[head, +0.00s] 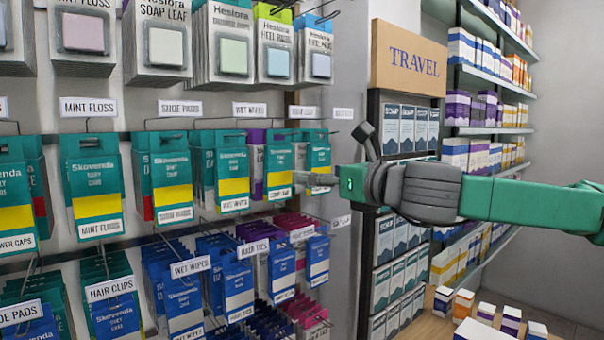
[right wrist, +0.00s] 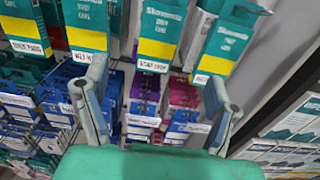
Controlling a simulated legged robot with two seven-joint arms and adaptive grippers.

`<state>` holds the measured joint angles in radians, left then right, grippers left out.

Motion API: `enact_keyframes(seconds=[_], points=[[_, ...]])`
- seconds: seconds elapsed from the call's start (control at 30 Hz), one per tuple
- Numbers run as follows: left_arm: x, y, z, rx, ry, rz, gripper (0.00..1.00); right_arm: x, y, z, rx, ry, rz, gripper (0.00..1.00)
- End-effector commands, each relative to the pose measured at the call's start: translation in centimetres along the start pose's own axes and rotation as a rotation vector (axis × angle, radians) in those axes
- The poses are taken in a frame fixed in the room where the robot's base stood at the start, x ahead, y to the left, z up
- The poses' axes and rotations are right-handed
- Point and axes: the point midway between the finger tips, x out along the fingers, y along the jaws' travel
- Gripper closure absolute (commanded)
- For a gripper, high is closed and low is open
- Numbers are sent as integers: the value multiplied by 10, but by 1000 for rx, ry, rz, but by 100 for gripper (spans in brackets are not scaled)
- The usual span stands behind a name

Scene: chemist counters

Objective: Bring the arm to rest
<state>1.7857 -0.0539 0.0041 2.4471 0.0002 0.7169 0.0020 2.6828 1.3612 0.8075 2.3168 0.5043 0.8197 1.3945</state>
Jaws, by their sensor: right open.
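My right arm (head: 505,199), green with a grey joint, comes in from the right and reaches towards the hanging packets. Its gripper (head: 308,179) is close to the green and yellow soap leaf packets (head: 279,168); whether it touches them I cannot tell in the head view. In the right wrist view the two fingers of the right gripper (right wrist: 157,85) stand wide apart with nothing held between them. Green and yellow packets (right wrist: 158,35) hang beyond the fingers. My left gripper is not in view.
Hooks with blue packets (head: 238,285) hang below, and Hesiora packs (head: 157,45) above. A TRAVEL sign (head: 416,58) tops a rack of boxes (head: 405,128) behind the arm. Shelves stand at the right. Small boxes sit on a wooden counter (head: 432,325) at the lower right.

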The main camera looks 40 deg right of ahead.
Motion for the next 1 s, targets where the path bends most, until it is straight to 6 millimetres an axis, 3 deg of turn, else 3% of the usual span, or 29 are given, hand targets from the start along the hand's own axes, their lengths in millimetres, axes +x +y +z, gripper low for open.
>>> enact_keyframes(seconds=[0.1, 0.3, 0.57, 0.67, 0.77, 0.87, 1.0], points=[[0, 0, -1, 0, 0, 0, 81, -21, -1, 0, 5, -2, 0, 21], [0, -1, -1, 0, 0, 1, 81, -39, 0, -1, 0, 0, 0, 21], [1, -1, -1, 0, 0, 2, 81, -41, 2, -2, -4, 4, 1, 21], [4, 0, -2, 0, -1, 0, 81, -36, 8, -15, -52, 28, 10, 21], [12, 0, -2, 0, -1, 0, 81, -23, 27, -53, -189, 97, 43, 21], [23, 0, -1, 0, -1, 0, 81, -8, 55, -116, -411, 197, 111, 21], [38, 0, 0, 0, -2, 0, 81, -3, 92, -220, -758, 336, 259, 21]])
